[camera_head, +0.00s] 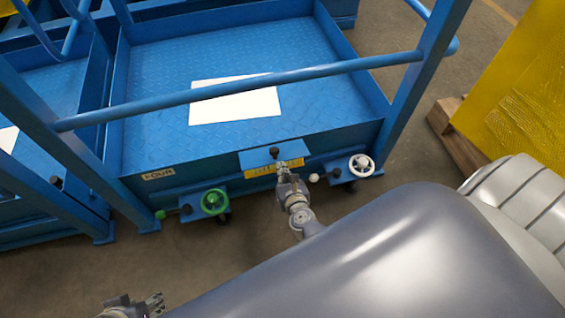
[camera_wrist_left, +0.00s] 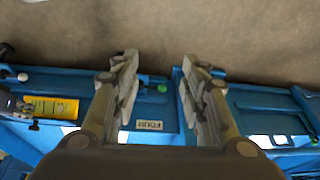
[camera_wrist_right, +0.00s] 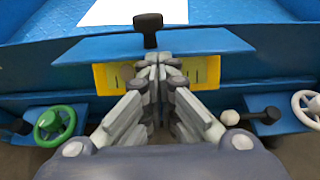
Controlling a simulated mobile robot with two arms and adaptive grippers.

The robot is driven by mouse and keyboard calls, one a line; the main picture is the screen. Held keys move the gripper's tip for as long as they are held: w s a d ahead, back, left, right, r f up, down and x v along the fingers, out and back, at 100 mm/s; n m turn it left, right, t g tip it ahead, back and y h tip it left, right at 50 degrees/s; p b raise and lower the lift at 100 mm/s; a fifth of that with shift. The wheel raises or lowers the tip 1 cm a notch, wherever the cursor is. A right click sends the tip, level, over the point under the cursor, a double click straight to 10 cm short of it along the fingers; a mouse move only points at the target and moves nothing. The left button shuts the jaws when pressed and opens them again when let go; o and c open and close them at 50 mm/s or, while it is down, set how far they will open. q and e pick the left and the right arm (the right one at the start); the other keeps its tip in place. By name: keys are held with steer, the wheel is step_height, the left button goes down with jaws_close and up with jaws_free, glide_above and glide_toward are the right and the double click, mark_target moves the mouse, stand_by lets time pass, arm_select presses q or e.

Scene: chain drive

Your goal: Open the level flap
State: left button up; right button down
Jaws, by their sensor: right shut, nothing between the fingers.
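The level flap (camera_head: 255,157) is a blue plate on the front of the blue platform, with a black knob (camera_head: 274,152) at its upper edge. In the right wrist view the flap (camera_wrist_right: 95,48) spans the upper middle, with its knob (camera_wrist_right: 148,30) standing up. A yellow panel (camera_wrist_right: 205,72) shows below the flap. My right gripper (camera_wrist_right: 153,64) is shut and empty, its tips at the flap's lower edge, below the knob; contact cannot be told. It also shows in the head view (camera_head: 282,168). My left gripper (camera_wrist_left: 158,75) is open and empty, away from the flap.
A green handwheel (camera_head: 214,202) is left of the flap and a white handwheel (camera_head: 361,165) right of it. A white ball-ended lever (camera_head: 314,178) is close to my right gripper. A blue rail (camera_head: 330,68) crosses above the platform. A yellow block (camera_head: 520,85) stands right.

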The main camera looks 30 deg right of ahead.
mark_target(278, 156)
steer(key=r+p, duration=0.1)
steer(key=w+r+p, duration=0.1)
steer(key=r, duration=0.1)
steer(key=shift+w+d, duration=0.15)
steer(key=shift+w, duration=0.05)
arm_select(q)
steer(key=shift+w+d+f, duration=0.1)
steer(key=shift+w+f, duration=0.4)
steer(key=shift+f, duration=0.05)
steer(key=shift+r, duration=0.1)
arm_select(e)
steer(key=shift+r, duration=0.15)
stand_by(0.7)
